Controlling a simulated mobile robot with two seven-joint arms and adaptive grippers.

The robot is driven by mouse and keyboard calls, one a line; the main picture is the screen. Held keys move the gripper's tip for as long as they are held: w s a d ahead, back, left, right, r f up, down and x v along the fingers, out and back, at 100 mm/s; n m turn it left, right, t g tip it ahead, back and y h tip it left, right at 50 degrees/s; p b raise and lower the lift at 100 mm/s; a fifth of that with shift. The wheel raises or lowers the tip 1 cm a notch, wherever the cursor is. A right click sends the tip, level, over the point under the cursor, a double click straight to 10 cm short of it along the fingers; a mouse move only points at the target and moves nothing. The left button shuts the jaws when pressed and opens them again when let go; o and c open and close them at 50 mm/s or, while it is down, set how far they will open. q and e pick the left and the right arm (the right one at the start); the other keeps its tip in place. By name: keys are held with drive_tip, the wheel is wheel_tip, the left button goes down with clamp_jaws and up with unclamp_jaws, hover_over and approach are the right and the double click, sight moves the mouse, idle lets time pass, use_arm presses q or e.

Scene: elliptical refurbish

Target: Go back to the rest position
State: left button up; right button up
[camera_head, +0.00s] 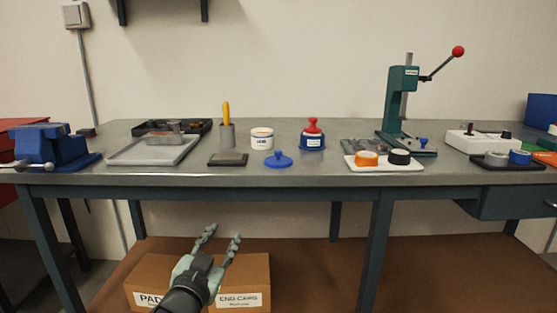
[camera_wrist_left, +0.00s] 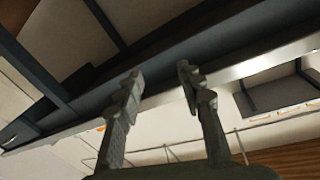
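My left gripper (camera_head: 219,240) is in the head view, low in front of the workbench and below its top, with the cardboard boxes on the lower shelf behind it. Its two fingers are spread apart with nothing between them. In the left wrist view the same gripper (camera_wrist_left: 158,85) is open and empty, with the bench's dark underside frame and metal edge beyond it. My right gripper is in neither view.
The workbench top (camera_head: 330,178) carries a blue vise (camera_head: 50,145), a grey tray (camera_head: 150,152), a white jar (camera_head: 262,138), a blue lid (camera_head: 278,160), a blue pot with red knob (camera_head: 312,138) and a green press (camera_head: 398,105). A cardboard box (camera_head: 258,270) sits below.

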use_arm(q)
drive_tip(key=s+a+f+n+g+y, duration=0.1)
drive_tip(key=s+a+f+g, duration=0.25)
drive_tip(key=f, duration=0.35)
drive_tip(key=s+a+f+n+g+y, duration=0.1)
drive_tip(key=s+a+f+g, duration=0.15)
drive_tip(key=s+f, duration=0.4)
drive_tip(key=s+a+f+n+g+y, duration=0.1)
drive_tip(key=s+a+f+g, duration=0.15)
drive_tip(key=f, duration=0.55)
drive_tip(key=s+a+f+g, duration=0.3)
drive_tip(key=s+f, duration=0.3)
drive_tip(key=s, duration=0.4)
drive_tip(key=s+a+f+n+g+y, duration=0.1)
drive_tip(key=s+a+f+g, duration=0.2)
drive_tip(key=s+f, duration=0.3)
drive_tip(key=s, duration=0.4)
drive_tip(key=shift+s+p, duration=0.35)
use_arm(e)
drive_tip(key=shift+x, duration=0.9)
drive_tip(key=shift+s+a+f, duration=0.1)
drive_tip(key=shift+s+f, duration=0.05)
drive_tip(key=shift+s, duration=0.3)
